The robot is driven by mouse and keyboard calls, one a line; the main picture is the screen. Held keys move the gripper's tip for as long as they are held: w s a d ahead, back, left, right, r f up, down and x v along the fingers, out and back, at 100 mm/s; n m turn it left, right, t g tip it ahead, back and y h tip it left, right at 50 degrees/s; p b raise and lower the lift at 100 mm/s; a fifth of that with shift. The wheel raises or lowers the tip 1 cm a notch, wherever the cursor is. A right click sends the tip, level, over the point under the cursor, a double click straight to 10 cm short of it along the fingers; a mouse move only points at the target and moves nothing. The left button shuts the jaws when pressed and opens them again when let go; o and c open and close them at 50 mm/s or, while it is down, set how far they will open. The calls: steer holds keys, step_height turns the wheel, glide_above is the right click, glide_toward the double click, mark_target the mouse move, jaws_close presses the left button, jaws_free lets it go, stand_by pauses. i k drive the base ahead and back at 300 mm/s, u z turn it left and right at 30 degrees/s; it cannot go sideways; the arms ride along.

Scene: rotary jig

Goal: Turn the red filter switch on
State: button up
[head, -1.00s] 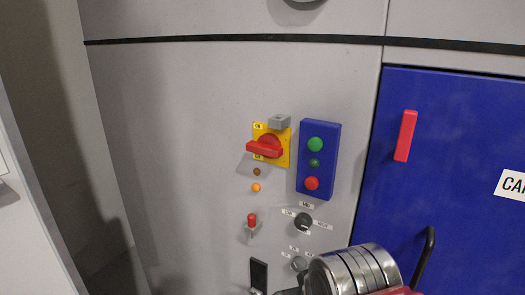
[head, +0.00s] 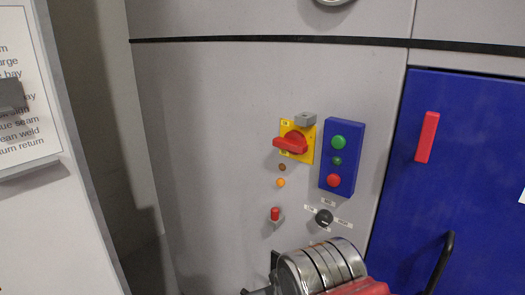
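A red rotary handle (head: 291,144) sits on a yellow plate (head: 308,131) on the grey machine wall, pointing left and slightly up. A small grey block (head: 305,119) sits at the plate's top edge. Lower down, a small red-tipped switch (head: 275,213) sticks out of the wall. Labels are too small to read, so I cannot tell which one is the filter switch. My gripper (head: 259,289) shows only in part at the bottom edge, below both and apart from them. My chrome wrist is beside it. Whether the fingers are open is hidden.
A blue box (head: 329,160) with green and red buttons is right of the yellow plate. A black knob (head: 324,217) is below it. A blue door (head: 455,130) with a red bar (head: 427,137) and black handle (head: 440,265) fills the right. A white sign (head: 25,110) stands left.

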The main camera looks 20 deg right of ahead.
mark_target(294, 142)
steer(key=u, duration=0.75)
steer(key=k, duration=0.8)
steer(key=u, duration=0.6)
steer(key=i, duration=1)
steer(key=z, duration=0.05)
